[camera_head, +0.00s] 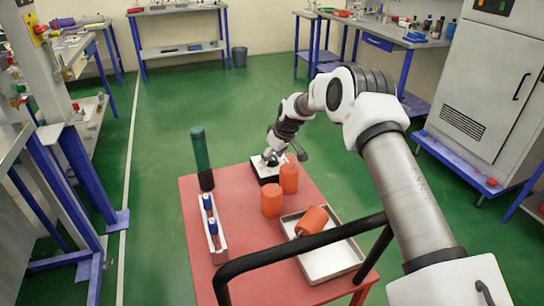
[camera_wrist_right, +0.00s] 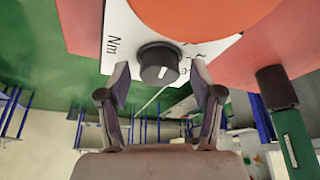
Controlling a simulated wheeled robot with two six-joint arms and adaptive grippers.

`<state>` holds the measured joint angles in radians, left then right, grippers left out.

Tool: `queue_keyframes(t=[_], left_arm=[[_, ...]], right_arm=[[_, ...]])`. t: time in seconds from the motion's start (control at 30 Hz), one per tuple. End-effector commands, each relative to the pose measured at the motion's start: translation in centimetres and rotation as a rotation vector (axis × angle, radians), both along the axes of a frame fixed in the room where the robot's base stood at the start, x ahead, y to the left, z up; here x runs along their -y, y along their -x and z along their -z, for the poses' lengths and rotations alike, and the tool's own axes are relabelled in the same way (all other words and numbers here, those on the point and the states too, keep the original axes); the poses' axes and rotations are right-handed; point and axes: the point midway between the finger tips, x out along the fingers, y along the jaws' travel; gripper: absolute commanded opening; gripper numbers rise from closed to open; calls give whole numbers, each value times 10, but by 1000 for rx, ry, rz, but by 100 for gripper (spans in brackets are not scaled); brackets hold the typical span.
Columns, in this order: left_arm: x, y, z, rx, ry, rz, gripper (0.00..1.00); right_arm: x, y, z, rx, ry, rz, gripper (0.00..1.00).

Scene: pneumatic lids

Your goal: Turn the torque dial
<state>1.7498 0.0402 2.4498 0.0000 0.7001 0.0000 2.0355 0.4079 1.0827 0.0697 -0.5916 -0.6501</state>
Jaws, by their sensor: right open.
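The torque dial (camera_wrist_right: 158,65) is a black round knob with a white mark, on a white panel (camera_wrist_right: 117,40) lettered "Nm". In the head view, its white-topped box with a dark base (camera_head: 269,178) stands at the far end of the red table, and the knob itself is hard to make out under my gripper. My right gripper (camera_wrist_right: 161,78) is open, with one finger on each side of the knob. I cannot tell whether the fingers touch it. It also shows in the head view (camera_head: 271,156) over the box. My left gripper is not in view.
Orange cylinders (camera_head: 289,178) (camera_head: 271,200) stand close to the box; another (camera_head: 312,220) lies in a metal tray (camera_head: 335,266). A green and black cylinder (camera_head: 201,153) stands left, above a white holder (camera_head: 218,254) with blue-topped items. The red table (camera_head: 200,285) is clear at front left.

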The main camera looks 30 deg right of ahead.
Motion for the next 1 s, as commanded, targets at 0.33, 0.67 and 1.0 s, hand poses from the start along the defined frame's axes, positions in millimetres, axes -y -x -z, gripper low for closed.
queue_keyframes(t=[0.33, 0.67, 1.0], left_arm=[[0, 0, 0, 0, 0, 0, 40], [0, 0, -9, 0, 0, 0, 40], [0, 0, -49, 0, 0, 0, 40]], right_arm=[[0, 0, 0, 0, 0, 0, 5], [-1, 0, -3, -1, 1, 36, 5], [-2, 0, -8, -1, 3, 233, 5]])
